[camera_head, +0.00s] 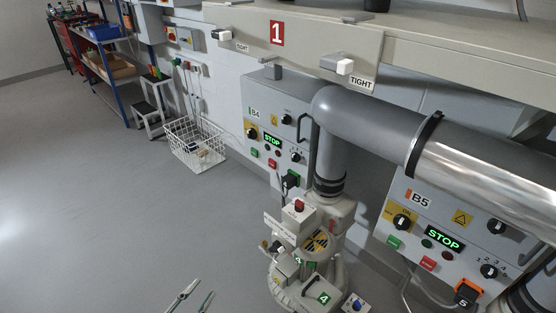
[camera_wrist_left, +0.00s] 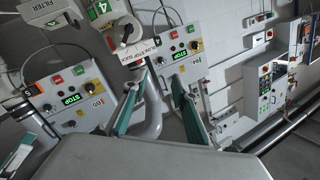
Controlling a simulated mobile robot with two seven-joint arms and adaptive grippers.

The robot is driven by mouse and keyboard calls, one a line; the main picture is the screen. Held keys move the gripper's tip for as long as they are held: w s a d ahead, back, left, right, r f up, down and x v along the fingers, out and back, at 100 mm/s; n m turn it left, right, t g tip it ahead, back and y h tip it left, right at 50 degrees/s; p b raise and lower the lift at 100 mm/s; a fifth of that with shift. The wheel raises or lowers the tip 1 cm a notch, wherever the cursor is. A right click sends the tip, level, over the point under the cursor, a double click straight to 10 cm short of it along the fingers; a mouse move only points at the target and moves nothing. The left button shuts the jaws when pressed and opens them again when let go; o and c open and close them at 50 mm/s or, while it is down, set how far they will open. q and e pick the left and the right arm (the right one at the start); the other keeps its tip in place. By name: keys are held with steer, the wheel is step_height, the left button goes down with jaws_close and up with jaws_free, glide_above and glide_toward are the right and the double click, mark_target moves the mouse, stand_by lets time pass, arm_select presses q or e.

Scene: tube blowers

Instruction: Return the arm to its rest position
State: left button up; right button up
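My left gripper (camera_head: 198,291) shows at the bottom of the head view, with only its two slim fingertips in the picture. They stand apart with floor visible between them, and nothing is held. In the left wrist view the gripper (camera_wrist_left: 154,86) also shows its two green-and-grey fingers spread apart, with a blower and panels beyond. The fingertips are to the left of the blower unit (camera_head: 318,240) marked 4, clear of it in the head view. The rest of the left arm is out of the head view. My right gripper is not in view.
Control panel B4 (camera_head: 262,112) and panel B5 (camera_head: 425,222) both read STOP. A thick grey pipe (camera_head: 375,115) rises from the blower under a beige beam (camera_head: 300,42). A wire basket (camera_head: 195,145) and step stool (camera_head: 150,107) stand behind. The floor at left is clear.

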arm_select(q)
steer(key=s+r+n+g+y+p, duration=0.2)
steer(key=s+r+n+y+p, duration=0.15)
steer(key=s+r+p, duration=0.4)
steer(key=s+f+n+g+p, duration=0.2)
steer(key=s+n+g+p, duration=0.1)
steer(key=s, duration=0.8)
steer(key=shift+d+y, duration=0.15)
steer(key=shift+y, duration=0.2)
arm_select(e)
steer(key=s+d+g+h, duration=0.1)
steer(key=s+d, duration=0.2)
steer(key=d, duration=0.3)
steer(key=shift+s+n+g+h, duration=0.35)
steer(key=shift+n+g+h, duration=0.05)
arm_select(q)
jaws_close()
